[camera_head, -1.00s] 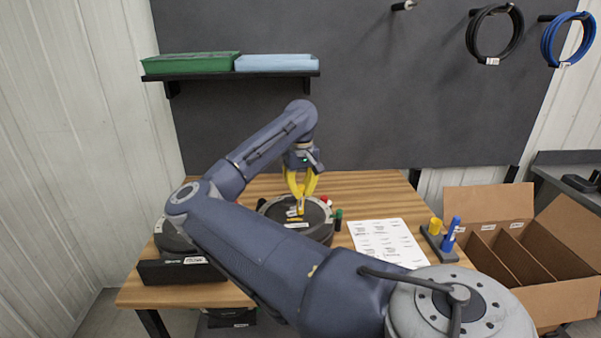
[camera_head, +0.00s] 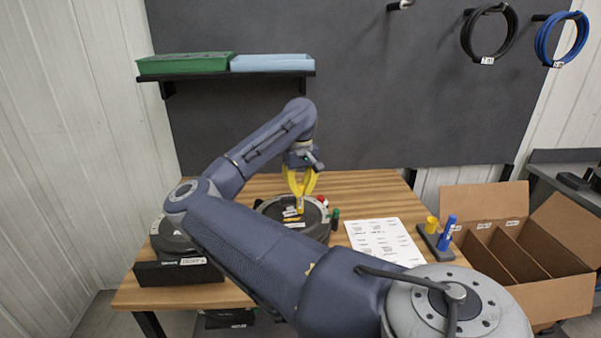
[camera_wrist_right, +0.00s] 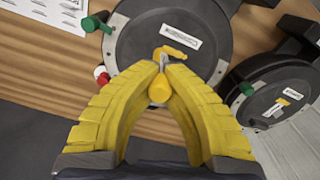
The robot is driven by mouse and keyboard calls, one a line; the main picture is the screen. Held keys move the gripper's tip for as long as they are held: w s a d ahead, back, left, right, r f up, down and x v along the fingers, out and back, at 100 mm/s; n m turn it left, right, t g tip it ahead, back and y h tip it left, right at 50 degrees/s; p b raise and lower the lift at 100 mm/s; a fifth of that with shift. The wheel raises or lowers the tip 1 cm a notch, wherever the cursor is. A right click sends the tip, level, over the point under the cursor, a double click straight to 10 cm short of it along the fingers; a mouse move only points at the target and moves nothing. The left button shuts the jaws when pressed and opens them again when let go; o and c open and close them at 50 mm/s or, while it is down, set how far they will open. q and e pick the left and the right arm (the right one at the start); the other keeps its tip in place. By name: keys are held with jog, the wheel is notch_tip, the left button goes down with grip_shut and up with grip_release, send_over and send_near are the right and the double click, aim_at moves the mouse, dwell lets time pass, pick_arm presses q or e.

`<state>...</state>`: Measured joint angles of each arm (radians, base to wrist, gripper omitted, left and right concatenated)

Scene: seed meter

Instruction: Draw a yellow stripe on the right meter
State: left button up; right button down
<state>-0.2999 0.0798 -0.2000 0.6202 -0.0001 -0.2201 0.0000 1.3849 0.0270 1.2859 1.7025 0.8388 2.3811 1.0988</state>
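The right meter (camera_head: 272,210) is a dark round drum on the table in the head view. In the right wrist view the right meter (camera_wrist_right: 140,45) fills the top middle, with a white label and a short yellow stroke (camera_wrist_right: 180,36) on its lid. My right gripper (camera_head: 300,192) is above this lid, its yellow fingers shut on a yellow marker (camera_wrist_right: 159,88). The marker's pale tip points at the lid beside the stroke; I cannot tell whether it touches. The left meter (camera_wrist_right: 268,100) carries a yellow mark and a label. My left gripper is not in view.
A printed sheet (camera_head: 383,241) lies right of the meter. A stand (camera_head: 435,245) holds a yellow cap and a blue marker. An open divided carton (camera_head: 550,290) is at the right. Red (camera_head: 322,200) and green (camera_head: 335,214) knobs sit beside the right meter. My right arm hides much of the table.

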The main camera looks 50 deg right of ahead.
jog(key=shift+r, duration=2.85)
jog(key=shift+s, duration=0.1)
